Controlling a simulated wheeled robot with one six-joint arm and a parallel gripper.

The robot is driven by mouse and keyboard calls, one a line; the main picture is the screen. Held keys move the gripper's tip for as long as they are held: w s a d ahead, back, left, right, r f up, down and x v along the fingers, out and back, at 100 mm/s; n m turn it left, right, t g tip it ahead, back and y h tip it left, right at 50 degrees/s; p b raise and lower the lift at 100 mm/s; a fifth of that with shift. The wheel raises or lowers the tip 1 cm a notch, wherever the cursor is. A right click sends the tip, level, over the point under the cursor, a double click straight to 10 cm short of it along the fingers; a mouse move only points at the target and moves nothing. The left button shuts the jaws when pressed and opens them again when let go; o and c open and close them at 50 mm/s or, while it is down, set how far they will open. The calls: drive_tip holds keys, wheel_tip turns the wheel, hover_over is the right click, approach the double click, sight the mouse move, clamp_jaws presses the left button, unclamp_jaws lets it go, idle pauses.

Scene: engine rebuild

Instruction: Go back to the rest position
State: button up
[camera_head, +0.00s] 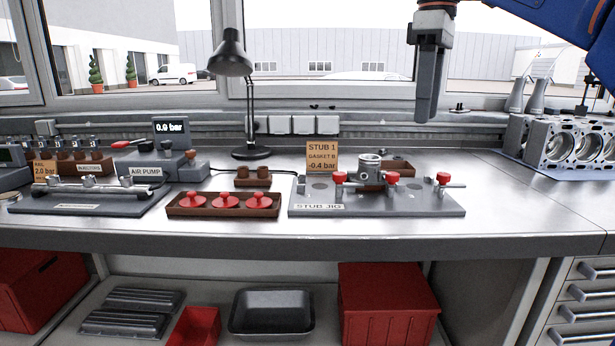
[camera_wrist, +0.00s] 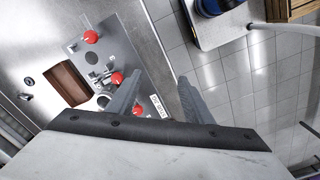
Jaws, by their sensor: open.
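My gripper (camera_head: 428,112) hangs pointing down in the right half of the head view, in front of the window and above the bench. Its two fingers show in the wrist view (camera_wrist: 160,88) with a gap between them and nothing held. The stub jig (camera_head: 425,206) is a grey plate on the bench below the gripper, with red-knobbed clamps and a metal stub (camera_head: 369,168) standing on it. The lower jig is partly hidden by a finger there.
A brown tray with red-capped parts (camera_head: 224,212) sits left of the jig. A black desk lamp (camera_head: 231,56) stands behind. The engine block (camera_head: 567,145) stands at the right. Bare bench (camera_head: 520,205) lies between jig and block. The wrist view shows tiled floor (camera_wrist: 240,75) at right.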

drive_tip(key=s+d+f+m+t, duration=0.1)
drive_tip(key=s+f, duration=0.5)
drive_tip(key=f, duration=0.7)
drive_tip(key=s+d+f+m+t, duration=0.2)
drive_tip(key=s+f+m, duration=0.4)
drive_tip(key=f, duration=0.8)
drive_tip(key=s+d+f+m+t, duration=0.1)
drive_tip(key=s+d+f+m, duration=0.3)
drive_tip(key=f, duration=1)
drive_tip(key=s, duration=0.3)
drive_tip(key=shift+s+t, duration=0.35)
drive_tip(key=shift+t, duration=0.05)
drive_tip(key=shift+d, duration=0.1)
